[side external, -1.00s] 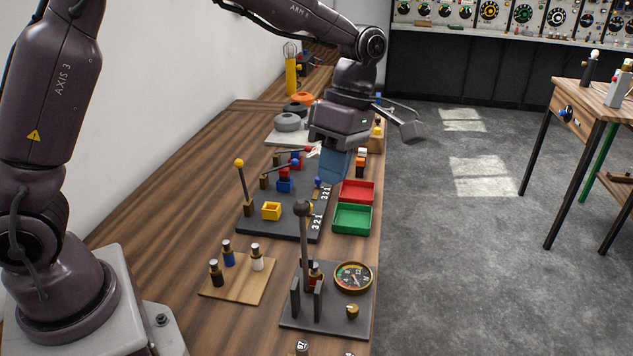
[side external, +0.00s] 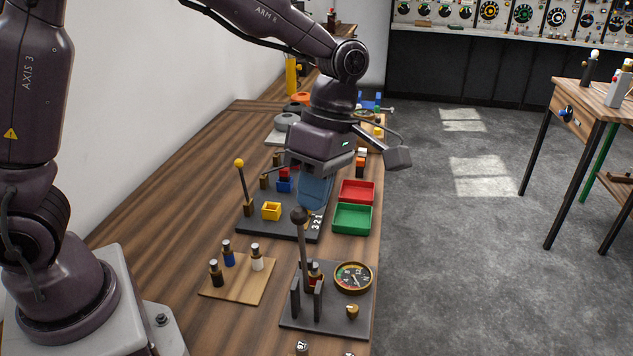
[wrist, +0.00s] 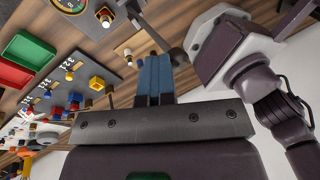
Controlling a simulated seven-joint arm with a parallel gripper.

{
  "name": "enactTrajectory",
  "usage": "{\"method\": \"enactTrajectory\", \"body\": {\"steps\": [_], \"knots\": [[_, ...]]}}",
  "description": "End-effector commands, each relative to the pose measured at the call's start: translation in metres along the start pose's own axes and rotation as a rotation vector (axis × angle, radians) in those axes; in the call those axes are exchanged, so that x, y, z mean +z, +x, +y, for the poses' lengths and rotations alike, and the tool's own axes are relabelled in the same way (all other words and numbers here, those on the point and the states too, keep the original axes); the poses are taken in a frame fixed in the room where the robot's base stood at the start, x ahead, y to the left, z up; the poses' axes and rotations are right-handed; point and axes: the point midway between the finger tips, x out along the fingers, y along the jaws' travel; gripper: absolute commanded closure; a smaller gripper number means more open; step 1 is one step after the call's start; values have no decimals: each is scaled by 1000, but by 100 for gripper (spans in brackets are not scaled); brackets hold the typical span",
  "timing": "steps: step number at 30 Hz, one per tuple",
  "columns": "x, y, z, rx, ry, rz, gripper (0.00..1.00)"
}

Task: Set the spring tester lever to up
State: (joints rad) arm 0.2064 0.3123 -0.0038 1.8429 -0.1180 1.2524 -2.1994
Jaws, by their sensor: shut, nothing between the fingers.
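The spring tester (side external: 325,318) stands on a dark plate near the bench's front edge. Its lever (side external: 303,245) rises steeply from between two dark uprights and ends in a dark ball knob (side external: 299,214). My gripper (side external: 313,204) has its blue fingers pointing down, just behind the knob in the side view. Whether they touch it cannot be told. In the wrist view the blue fingers (wrist: 153,62) are together and empty.
The tester's plate also bears a round gauge (side external: 352,277) and a brass knob (side external: 352,312). A wooden board (side external: 232,289) with three small bottles lies to the left. Behind are a yellow-knobbed lever (side external: 241,180), a green tray (side external: 352,219) and a red tray (side external: 356,191).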

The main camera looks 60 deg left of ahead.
Motion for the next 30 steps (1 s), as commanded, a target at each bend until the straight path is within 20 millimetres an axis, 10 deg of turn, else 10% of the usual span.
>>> {"method": "enactTrajectory", "body": {"steps": [17,30], "knots": [[6,-17,27,-8,1,0,100],[8,-107,28,-1,0,-2,100]]}}
